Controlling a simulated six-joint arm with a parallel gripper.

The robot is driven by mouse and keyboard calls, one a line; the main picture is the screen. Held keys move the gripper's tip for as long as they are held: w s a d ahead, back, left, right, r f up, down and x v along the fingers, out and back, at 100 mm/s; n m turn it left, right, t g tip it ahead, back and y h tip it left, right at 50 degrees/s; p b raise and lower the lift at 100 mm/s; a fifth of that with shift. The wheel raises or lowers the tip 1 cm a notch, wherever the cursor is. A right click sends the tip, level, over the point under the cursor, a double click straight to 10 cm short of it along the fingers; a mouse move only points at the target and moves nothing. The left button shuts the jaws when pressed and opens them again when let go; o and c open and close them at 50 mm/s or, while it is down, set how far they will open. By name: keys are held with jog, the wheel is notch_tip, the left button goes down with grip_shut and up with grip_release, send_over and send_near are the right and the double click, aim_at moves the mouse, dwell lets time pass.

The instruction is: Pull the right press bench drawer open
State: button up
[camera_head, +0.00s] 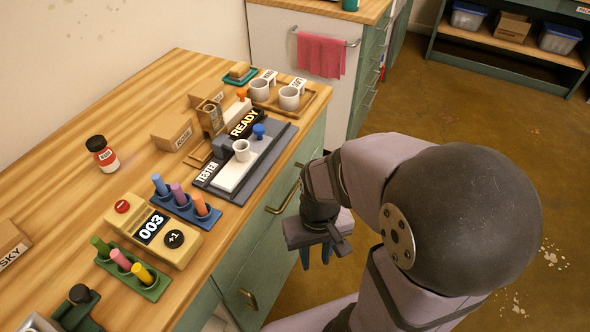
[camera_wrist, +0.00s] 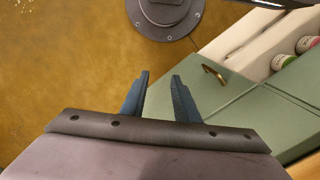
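The press bench's green front shows a brass handle (camera_head: 283,197) on its upper right part, below the wooden top. That right drawer front (camera_head: 262,218) looks flush with the bench. A second brass handle (camera_head: 248,299) sits lower and further left. My gripper (camera_head: 315,257) hangs in front of the bench, to the right of both handles, with its fingers pointing down. In the wrist view, my gripper (camera_wrist: 161,76) has two dark blue fingers apart with nothing between them. A brass handle (camera_wrist: 213,73) shows beyond the right finger, not touched; I cannot tell which handle it is.
In the wrist view, a pale open compartment (camera_wrist: 250,42) holds jars (camera_wrist: 283,62) beside the green panels. On the bench top stand a tester (camera_head: 240,165), a yellow counter (camera_head: 153,232) and pigment stick racks (camera_head: 186,205). Floor (camera_head: 500,130) is clear beyond my arm.

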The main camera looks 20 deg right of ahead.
notch_tip(320, 180, up, 6)
jog(key=d+r+m+g+p, duration=0.1)
jog(key=d+g+p, duration=0.1)
jog(key=p, duration=0.5)
jog(key=m+t+y+p, duration=0.2)
jog(key=m+t+p, duration=0.2)
jog(key=m+p, duration=0.25)
send_near(297, 185)
jog(key=shift+a+m+b, duration=0.2)
jog(key=shift+m+b, duration=0.2)
jog(key=shift+m, duration=0.05)
jog(key=shift+x, duration=3.6)
jog(key=shift+d, duration=0.1)
